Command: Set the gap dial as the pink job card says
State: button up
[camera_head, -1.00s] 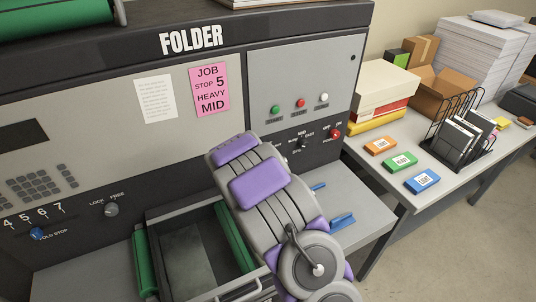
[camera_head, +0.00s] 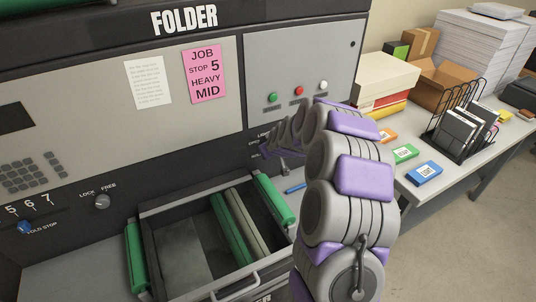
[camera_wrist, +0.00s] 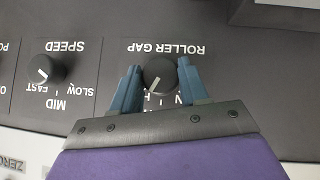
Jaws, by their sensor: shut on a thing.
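The pink job card (camera_head: 204,75) on the folder front reads "JOB, STOP 5, HEAVY, MID". In the wrist view, where lettering is upside down, the black roller gap dial (camera_wrist: 159,74) has a white pointer line aimed down and slightly left in the picture. My gripper (camera_wrist: 158,78) has one blue finger on each side of the dial and is shut on it. Its fingers and body hide most of the dial's setting words. In the head view, my arm reaches to the lower right panel and covers the dial.
The speed dial (camera_wrist: 45,69) sits close beside the gap dial. A lock/free knob (camera_head: 102,202) and blue fold stop slider (camera_head: 24,227) are further left. An open tray with green rollers (camera_head: 275,199) juts out below. The side table (camera_head: 455,178) holds colored boxes.

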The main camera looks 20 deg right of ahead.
jog(key=shift+d+f+m+y+b, duration=0.1)
jog(key=shift+m+y+b, duration=0.55)
jog(key=shift+y+b, duration=0.8)
jog(key=shift+d+f+m+y+b, duration=0.1)
jog(key=shift+m+y+b, duration=0.75)
jog(key=shift+b, duration=1)
jog(key=shift+d+r+y, duration=0.1)
jog(key=shift+r+y, duration=0.1)
jog(key=shift+y, duration=0.1)
jog(key=o, duration=0.8)
jog(key=shift+w+f, duration=0.1)
jog(key=shift+w, duration=0.1)
jog(key=shift+o, duration=1.3)
jog(key=shift+s+d, duration=0.1)
jog(key=p+v, duration=0.2)
jog(key=v, duration=1.5)
jog(key=shift+p, duration=0.4)
jog(key=shift+d, duration=0.15)
